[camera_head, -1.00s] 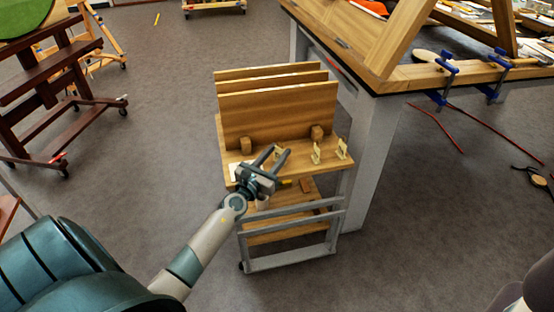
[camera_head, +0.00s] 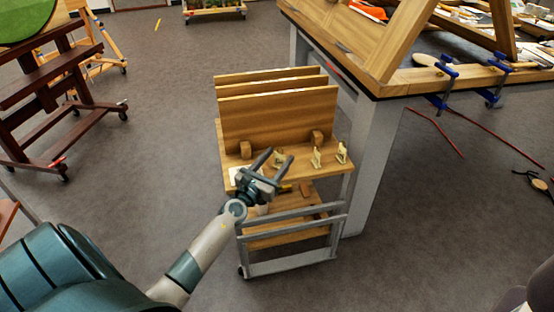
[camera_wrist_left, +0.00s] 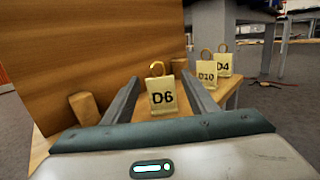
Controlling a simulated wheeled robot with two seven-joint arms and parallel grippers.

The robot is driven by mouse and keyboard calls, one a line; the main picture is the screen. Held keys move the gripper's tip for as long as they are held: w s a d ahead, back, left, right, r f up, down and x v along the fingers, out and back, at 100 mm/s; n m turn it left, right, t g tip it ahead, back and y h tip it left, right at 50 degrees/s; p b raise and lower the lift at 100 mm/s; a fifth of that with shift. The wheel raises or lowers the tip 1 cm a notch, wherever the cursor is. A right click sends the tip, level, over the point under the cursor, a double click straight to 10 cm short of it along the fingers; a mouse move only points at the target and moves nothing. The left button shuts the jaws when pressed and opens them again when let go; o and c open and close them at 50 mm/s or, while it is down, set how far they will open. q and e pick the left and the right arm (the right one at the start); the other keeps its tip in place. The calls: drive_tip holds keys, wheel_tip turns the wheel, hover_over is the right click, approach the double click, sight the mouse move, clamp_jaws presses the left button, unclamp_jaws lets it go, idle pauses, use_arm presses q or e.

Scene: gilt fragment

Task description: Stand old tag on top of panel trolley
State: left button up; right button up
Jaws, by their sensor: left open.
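The panel trolley (camera_head: 232,160) has a wooden top with upright wooden boards and a grey frame. Three small cream tags with brass loops stand upright on its top. In the left wrist view they read D6 (camera_wrist_left: 162,102), D10 (camera_wrist_left: 206,76) and D4 (camera_wrist_left: 223,65); which one is the old tag I cannot tell. My left gripper (camera_head: 277,158) is open and empty, low over the trolley's front edge. Its fingers (camera_wrist_left: 161,95) point at the D6 tag, which appears between them. Contact is not visible. My right gripper is out of view.
Two wooden blocks (camera_head: 317,137) sit before the front board (camera_head: 280,115). A large workbench (camera_head: 420,78) with blue clamps stands close on the right. Open floor (camera_head: 165,130) lies left of the trolley.

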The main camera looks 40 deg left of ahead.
use_arm(q)
drive_tip(key=shift+r, duration=0.15)
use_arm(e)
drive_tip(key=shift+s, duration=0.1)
use_arm(q)
drive_tip(key=shift+s, duration=0.15)
drive_tip(key=s+d+f+b, duration=0.1)
drive_tip(key=s, duration=1)
drive_tip(key=shift+s, duration=0.3)
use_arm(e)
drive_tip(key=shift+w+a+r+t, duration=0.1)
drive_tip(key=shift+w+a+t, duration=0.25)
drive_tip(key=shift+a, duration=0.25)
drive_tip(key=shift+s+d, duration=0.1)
